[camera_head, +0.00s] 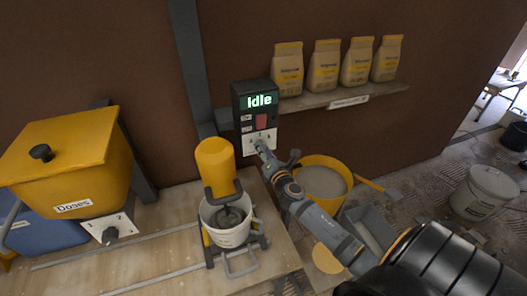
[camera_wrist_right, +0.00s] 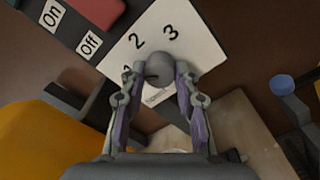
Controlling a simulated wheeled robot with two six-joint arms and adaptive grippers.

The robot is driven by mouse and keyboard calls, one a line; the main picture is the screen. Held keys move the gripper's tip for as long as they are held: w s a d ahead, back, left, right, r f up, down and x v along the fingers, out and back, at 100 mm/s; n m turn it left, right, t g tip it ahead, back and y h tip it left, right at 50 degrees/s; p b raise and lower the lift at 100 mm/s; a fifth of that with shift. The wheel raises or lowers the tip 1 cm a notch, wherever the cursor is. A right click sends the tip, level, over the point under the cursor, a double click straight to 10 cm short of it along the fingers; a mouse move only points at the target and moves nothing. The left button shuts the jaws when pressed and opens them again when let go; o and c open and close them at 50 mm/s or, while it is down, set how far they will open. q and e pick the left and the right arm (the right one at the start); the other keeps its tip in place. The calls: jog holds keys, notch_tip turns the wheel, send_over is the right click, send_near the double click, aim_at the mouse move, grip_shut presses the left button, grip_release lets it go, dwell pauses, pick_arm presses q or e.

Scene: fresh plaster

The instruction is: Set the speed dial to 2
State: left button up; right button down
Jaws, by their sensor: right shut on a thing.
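The control box (camera_head: 256,100) stands on the post behind the mixer, and its lit display reads "Idle". Below the display is a red switch (camera_head: 262,121) and a white dial plate (camera_head: 249,144). In the right wrist view the plate (camera_wrist_right: 191,38) shows the numbers 2 and 3, with another mark at its left edge partly hidden. The round grey speed dial (camera_wrist_right: 160,67) sits on the plate. My right gripper (camera_wrist_right: 160,80) is shut on the dial, one finger on each side. The dial's pointer direction is not clear. My left gripper is not in view.
A yellow mixer (camera_head: 215,165) with a white bucket (camera_head: 228,222) stands on the bench, left of my right arm. A yellow tub (camera_head: 325,180) is right behind the arm. Bags (camera_head: 325,66) stand on a shelf (camera_head: 350,94). A yellow hopper (camera_head: 75,160) is at left.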

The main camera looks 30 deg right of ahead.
jog(key=shift+m+b, duration=3.1)
jog(key=shift+m, duration=2.3)
jog(key=c, duration=1)
grip_release()
jog(key=v, duration=1.2)
jog(key=shift+a+f, duration=0.1)
jog(key=shift+f, duration=0.05)
